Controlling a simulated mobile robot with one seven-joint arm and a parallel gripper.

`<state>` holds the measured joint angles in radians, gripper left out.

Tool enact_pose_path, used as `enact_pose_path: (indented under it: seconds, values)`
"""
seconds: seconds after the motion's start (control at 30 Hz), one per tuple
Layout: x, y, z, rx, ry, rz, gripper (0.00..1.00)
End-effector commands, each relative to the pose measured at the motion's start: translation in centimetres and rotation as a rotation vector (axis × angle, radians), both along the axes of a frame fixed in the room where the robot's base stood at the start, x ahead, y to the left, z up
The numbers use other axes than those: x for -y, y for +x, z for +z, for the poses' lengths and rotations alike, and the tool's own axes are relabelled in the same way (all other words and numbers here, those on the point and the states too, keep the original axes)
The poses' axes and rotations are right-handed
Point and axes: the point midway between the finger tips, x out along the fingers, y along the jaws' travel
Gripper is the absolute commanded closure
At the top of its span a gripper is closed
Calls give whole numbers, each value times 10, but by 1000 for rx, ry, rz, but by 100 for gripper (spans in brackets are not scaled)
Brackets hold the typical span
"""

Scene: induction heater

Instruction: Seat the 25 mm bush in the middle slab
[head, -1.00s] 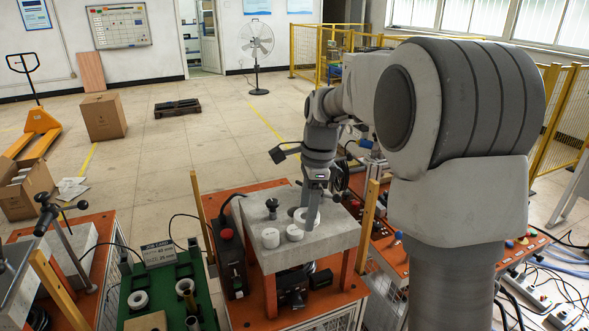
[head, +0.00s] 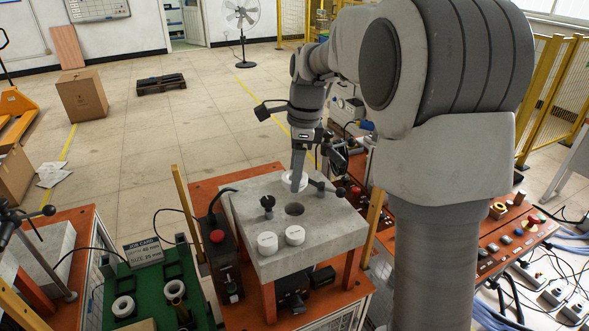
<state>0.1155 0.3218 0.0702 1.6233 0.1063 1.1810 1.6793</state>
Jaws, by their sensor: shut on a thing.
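My gripper (head: 297,180) is shut on a white ring-shaped piece (head: 289,184), behind the hole in the head view. I cannot tell the ring's size, or whether it touches the slab. The fingertips are small and partly hidden by the ring.
A black-knobbed post (head: 267,203) stands on the slab left of the hole. A yellow post (head: 374,222) rises beside the slab's right side.

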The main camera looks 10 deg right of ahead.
Motion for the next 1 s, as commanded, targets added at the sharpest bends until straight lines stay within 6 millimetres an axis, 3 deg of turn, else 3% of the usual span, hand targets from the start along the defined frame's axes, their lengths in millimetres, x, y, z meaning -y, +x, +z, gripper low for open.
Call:
enact_pose_path:
  seconds: [0.6, 1.0]
  values:
    - [0, 0, -58, 1, 0, 1, 100]
    - [0, 0, -62, 0, 0, 0, 100]
